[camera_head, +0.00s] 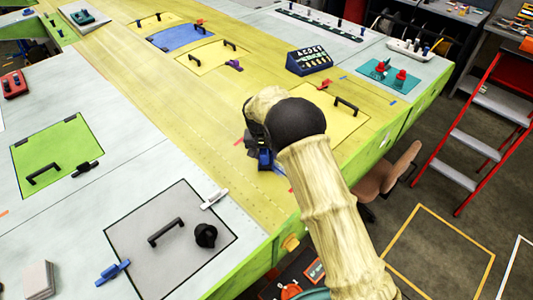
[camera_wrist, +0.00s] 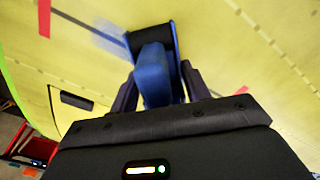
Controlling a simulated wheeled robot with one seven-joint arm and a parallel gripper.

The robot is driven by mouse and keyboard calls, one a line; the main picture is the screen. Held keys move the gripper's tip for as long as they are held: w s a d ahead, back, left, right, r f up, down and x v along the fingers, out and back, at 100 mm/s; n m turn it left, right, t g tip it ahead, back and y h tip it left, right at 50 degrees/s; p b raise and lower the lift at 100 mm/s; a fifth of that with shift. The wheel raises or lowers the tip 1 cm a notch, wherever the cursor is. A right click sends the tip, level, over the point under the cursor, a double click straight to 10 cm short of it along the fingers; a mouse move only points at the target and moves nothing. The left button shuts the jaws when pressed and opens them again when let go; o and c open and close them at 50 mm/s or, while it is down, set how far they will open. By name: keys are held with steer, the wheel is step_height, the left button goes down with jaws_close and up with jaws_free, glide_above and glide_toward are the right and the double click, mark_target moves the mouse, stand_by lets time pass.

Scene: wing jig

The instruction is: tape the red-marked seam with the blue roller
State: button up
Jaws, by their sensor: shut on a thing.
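The blue roller (camera_wrist: 155,75) is between the two dark fingers of my gripper (camera_wrist: 160,88), which is shut on it. The roller's dark head end is at or close to the yellow wing skin (camera_wrist: 270,60); I cannot tell if it touches. In the head view the roller (camera_head: 265,160) shows as a small blue piece below my gripper (camera_head: 257,143), mostly hidden by my wrist. A red mark (camera_wrist: 44,17) lies at upper left in the wrist view and another red mark (camera_wrist: 228,91) right of the roller. A blurred blue streak (camera_wrist: 95,33) leads towards the roller's head.
A yellow panel with a black handle (camera_head: 346,105) lies just right of my wrist. A dark labelled box (camera_head: 309,60) and a teal tray (camera_head: 370,73) stand beyond. A grey panel (camera_head: 150,255) with a black knob (camera_head: 205,235) is at lower left. Open yellow skin lies left of my gripper.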

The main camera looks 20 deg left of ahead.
steer(key=shift+w+a+f, duration=0.1)
steer(key=shift+w+a, duration=0.35)
steer(key=shift+a, duration=0.3)
steer(key=shift+w+a, duration=0.4)
steer(key=shift+a, duration=0.35)
steer(key=shift+a, duration=0.1)
steer(key=shift+w+a+p, duration=0.25)
steer(key=shift+w+a, duration=0.2)
steer(key=shift+a, duration=0.25)
steer(key=shift+w+a+p, duration=0.2)
steer(key=shift+w+a, duration=0.25)
steer(key=shift+a, duration=0.25)
steer(key=shift+d, duration=0.1)
steer(key=shift+s+d+b, duration=0.3)
steer(key=shift+d+b, duration=0.1)
steer(key=shift+d, duration=0.05)
steer(key=shift+s+d+b, duration=0.2)
steer(key=shift+s+d, duration=0.1)
steer(key=shift+d, duration=0.2)
steer(key=shift+s+d+b, duration=0.15)
steer(key=shift+s+d, duration=0.1)
steer(key=shift+d, duration=0.25)
